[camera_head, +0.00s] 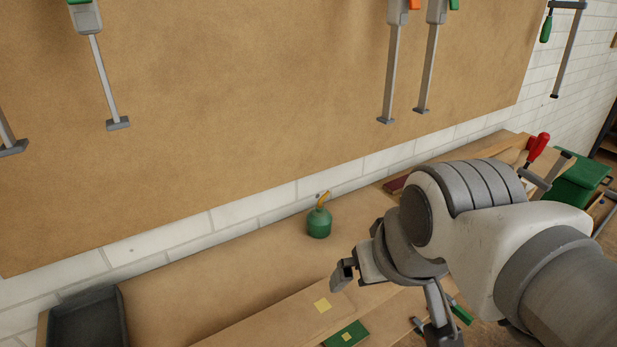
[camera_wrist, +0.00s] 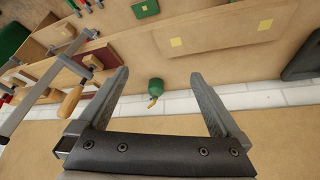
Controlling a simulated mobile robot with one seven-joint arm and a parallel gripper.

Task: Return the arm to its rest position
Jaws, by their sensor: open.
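My gripper (camera_wrist: 160,108) is open in the wrist view, its two fingers wide apart with nothing between them touching either one. In the head view my arm comes in from the lower right and my gripper (camera_head: 342,274) hangs above the workbench (camera_head: 215,268), left of the arm's large joint. A green bottle with an orange-yellow spout (camera_head: 319,222) stands on the bench behind my gripper. In the wrist view the bottle (camera_wrist: 156,87) shows beyond the fingers, apart from them.
A brown pegboard (camera_head: 250,110) with hanging clamps (camera_head: 104,80) covers the back wall. A dark tray (camera_head: 88,318) sits at the bench's left end. A wooden board with a yellow square (camera_head: 322,305) and a green block (camera_head: 346,334) lie below my gripper. A red-handled clamp (camera_head: 538,150) stands right.

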